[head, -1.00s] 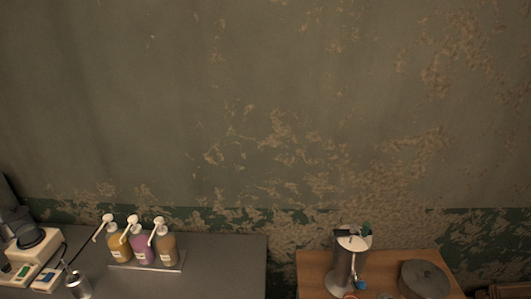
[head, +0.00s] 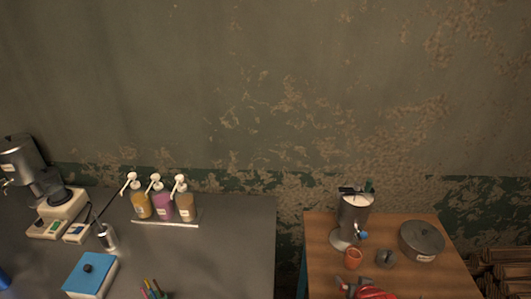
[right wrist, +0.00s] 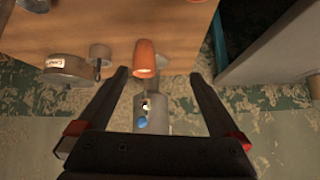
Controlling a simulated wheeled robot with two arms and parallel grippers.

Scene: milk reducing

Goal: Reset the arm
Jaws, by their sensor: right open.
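My right gripper (head: 354,283), with red parts, shows at the bottom edge of the head view, over the front of the wooden table (head: 405,228). In the right wrist view its two dark fingers (right wrist: 160,76) are wide apart and hold nothing. An orange cup (head: 353,258) stands on the table just beyond the gripper; in the right wrist view the cup (right wrist: 146,58) appears between the fingers, and I cannot tell the gap to it. A metal dispenser (head: 354,217) with a blue knob stands behind the cup. My left gripper is not in view.
A lidded grey pot (head: 421,240) and a small grey container (head: 386,258) stand right of the cup. A gap separates this table from the dark counter (head: 240,250), which holds pump bottles (head: 162,205), a machine (head: 55,200) and a blue-topped box (head: 90,274).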

